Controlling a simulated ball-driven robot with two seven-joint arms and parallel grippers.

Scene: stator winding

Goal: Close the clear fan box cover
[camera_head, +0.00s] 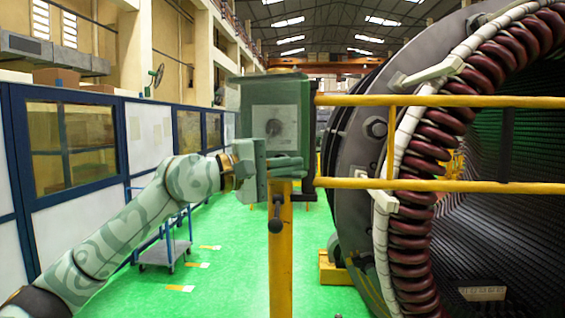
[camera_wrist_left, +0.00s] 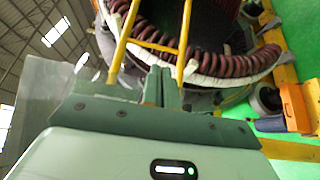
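The fan box (camera_head: 307,110) is a grey-green box on a yellow post, at the centre of the head view. A round knob or fan hub shows on a pale square panel inside it. Its clear cover (camera_head: 250,92) appears as a see-through greenish pane over the front; how far it stands open I cannot tell. A see-through pane also shows at the left of the left wrist view (camera_wrist_left: 42,88). My left gripper (camera_head: 300,167) is at the box's lower edge, fingers together and pointing right, with nothing seen between them. In the left wrist view its fingers (camera_wrist_left: 162,85) are side by side. My right gripper is out of view.
Yellow rails (camera_head: 440,101) run right from the box, in front of the large stator (camera_head: 415,170) with its dark red coils. A dark handle (camera_head: 277,215) hangs below the box. A trolley (camera_head: 165,250) stands on the green floor at left.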

